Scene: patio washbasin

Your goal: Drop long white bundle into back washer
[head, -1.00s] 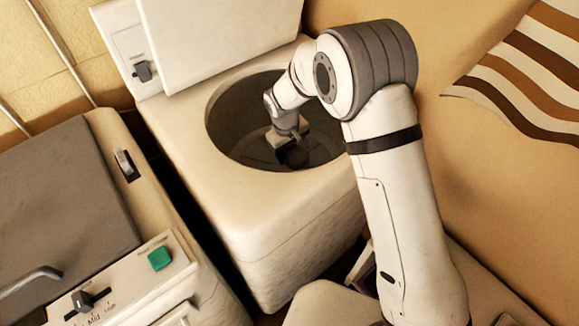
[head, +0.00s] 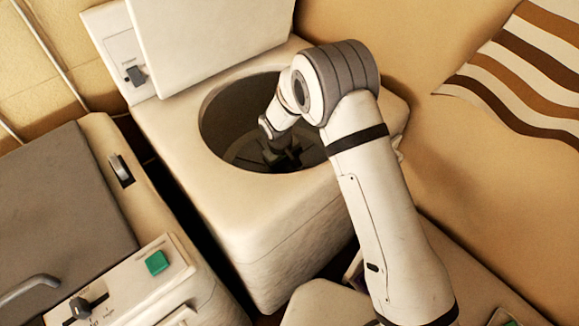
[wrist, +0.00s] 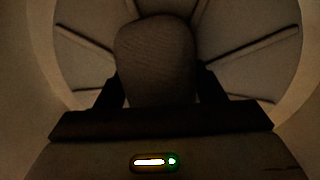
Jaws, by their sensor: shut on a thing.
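The back washer (head: 290,215) stands in the middle of the head view with its lid (head: 205,35) raised. My arm reaches over its rim, and my gripper (head: 285,160) is down inside the dark round tub. In the wrist view my gripper (wrist: 158,90) is shut on the bundle (wrist: 155,58), a rounded cloth-textured thing that looks grey-brown in the shadow. The ribbed tub floor (wrist: 235,70) shows behind the bundle. Whether the bundle touches the floor I cannot tell. In the head view the bundle is hard to make out in the dark.
A second machine (head: 60,200) with a grey lid, a dial and a green button (head: 157,262) stands at the left, across a narrow dark gap. A striped brown and white cloth (head: 525,70) lies at the upper right. The tan surface to the right is mostly clear.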

